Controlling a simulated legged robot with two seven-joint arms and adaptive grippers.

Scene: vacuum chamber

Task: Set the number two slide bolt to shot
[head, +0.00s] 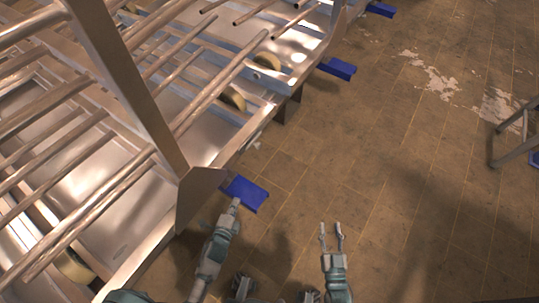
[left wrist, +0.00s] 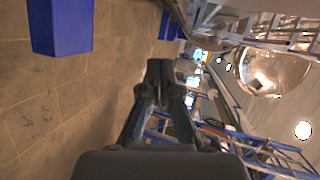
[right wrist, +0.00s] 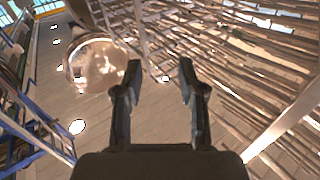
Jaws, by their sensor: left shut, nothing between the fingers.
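Blue blocks stick out from the side of the metal frame; the nearest blue block (head: 246,193) is beside my left gripper. A small pale metal fitting (head: 254,143) sits on the frame's side rail beyond it. I cannot tell for sure which part is the number two slide bolt or how it is set. My left gripper (head: 236,203) is shut and empty, at the near edge of the nearest blue block; contact is unclear. In the left wrist view its fingertips (left wrist: 160,72) are together, with a blue block (left wrist: 60,25) at upper left. My right gripper (head: 332,232) is open and empty over the floor.
The metal frame (head: 190,190) with long rods and rollers fills the left, its upright post close to my left arm. More blue blocks (head: 337,68) line its edge. Tiled floor (head: 400,160) is open to the right, with a grey metal stand (head: 510,135) at the far right.

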